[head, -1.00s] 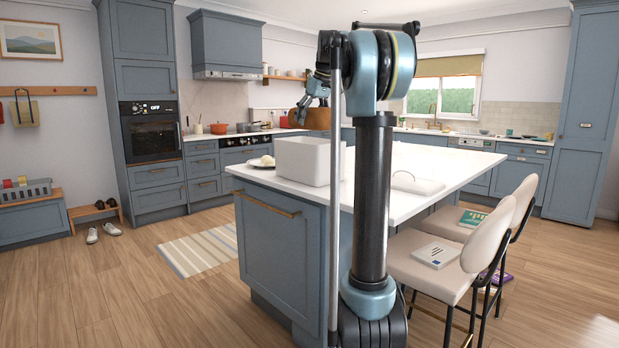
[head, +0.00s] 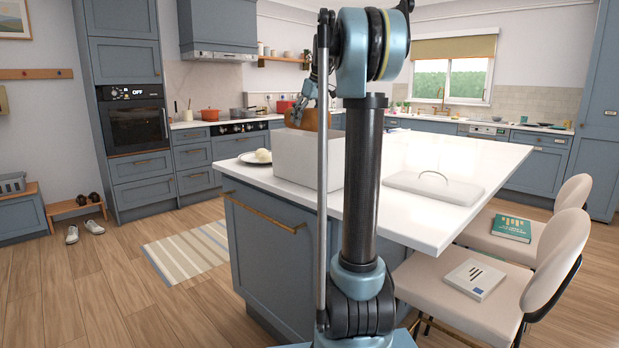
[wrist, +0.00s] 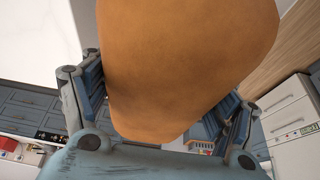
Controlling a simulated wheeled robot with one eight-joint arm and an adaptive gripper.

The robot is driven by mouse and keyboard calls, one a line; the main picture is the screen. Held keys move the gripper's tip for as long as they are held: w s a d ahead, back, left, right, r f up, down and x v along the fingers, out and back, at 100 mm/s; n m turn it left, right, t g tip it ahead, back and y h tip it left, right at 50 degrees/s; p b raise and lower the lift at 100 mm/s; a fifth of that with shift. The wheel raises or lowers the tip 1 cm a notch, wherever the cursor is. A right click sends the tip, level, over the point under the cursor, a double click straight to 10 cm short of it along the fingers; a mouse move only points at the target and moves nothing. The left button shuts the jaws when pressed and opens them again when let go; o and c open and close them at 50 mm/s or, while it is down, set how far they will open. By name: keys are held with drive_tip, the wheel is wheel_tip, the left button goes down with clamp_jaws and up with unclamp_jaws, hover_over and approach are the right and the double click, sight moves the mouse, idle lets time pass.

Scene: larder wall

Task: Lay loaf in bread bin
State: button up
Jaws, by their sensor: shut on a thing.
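The brown loaf (head: 309,119) is held in my gripper (head: 303,108) just above the open top of the bread bin. In the wrist view the loaf (wrist: 180,60) fills the middle, with a gripper finger (wrist: 90,85) on each side of it. The bread bin (head: 305,163) is a pale grey box on the white island, with its near wall showing and its inside hidden. My arm covers part of its right side. The bin's lid (head: 432,187), flat with a handle, lies on the island to the right.
A plate with a pale round item (head: 258,156) stands left of the bin. The island top (head: 440,150) is clear behind the lid. Two chairs stand along the island's right side, with a white book (head: 474,279) and a green book (head: 511,228) on their seats.

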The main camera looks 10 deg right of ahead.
drive_tip(key=shift+w+f, duration=0.2)
drive_tip(key=shift+f, duration=0.15)
wheel_tip(320, 180, down, 18)
drive_tip(key=shift+w+r, duration=0.1)
drive_tip(key=shift+r, duration=0.05)
idle(0.4)
drive_tip(key=o, duration=1.4)
drive_tip(key=shift+r, duration=0.1)
drive_tip(key=v, duration=1.2)
